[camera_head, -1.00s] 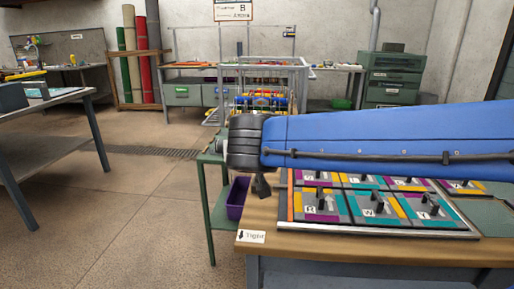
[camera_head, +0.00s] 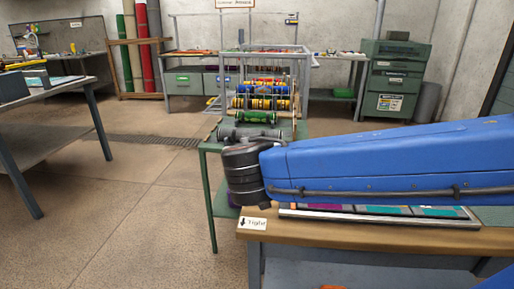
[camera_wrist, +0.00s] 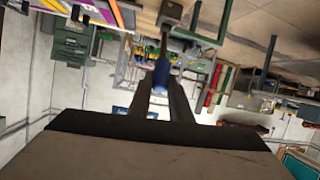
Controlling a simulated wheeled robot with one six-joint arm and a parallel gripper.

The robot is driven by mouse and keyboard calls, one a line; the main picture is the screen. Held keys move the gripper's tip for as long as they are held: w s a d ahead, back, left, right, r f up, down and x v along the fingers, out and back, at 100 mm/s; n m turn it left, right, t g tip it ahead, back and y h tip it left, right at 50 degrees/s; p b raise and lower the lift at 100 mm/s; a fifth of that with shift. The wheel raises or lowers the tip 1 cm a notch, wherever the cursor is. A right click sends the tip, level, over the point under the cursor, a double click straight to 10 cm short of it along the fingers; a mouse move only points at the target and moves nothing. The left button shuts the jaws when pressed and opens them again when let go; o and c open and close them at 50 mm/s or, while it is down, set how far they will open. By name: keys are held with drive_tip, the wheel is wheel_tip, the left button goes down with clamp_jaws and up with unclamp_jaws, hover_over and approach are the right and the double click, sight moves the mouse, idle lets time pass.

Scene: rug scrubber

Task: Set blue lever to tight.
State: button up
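A dark lever shaft with a blue grip (camera_wrist: 161,74) shows at the top middle of the wrist view. It is the blue lever, hidden behind my arm in the head view. My gripper (camera_wrist: 160,82) has one finger on each side of the blue grip, which fills the gap near the fingertips. Whether the fingers press on it is not clear. A white label with a down arrow and "Tight" (camera_head: 254,223) is on the workbench's (camera_head: 350,236) front left corner. In the head view my blue arm crosses above the bench and its dark wrist end hides my gripper.
A panel (camera_head: 335,216) with coloured squares lies on the bench, mostly behind my arm. A green-legged table (camera_head: 211,205) with a rack of coloured rollers (camera_head: 262,103) stands behind. Another workbench (camera_head: 50,135) is at the left. Open floor lies between them.

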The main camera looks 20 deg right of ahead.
drive_tip(key=o, duration=0.4)
drive_tip(key=shift+f, duration=0.1)
drive_tip(key=shift+s, duration=0.1)
drive_tip(key=shift+v, duration=8.65)
drive_tip(key=shift+a, duration=0.1)
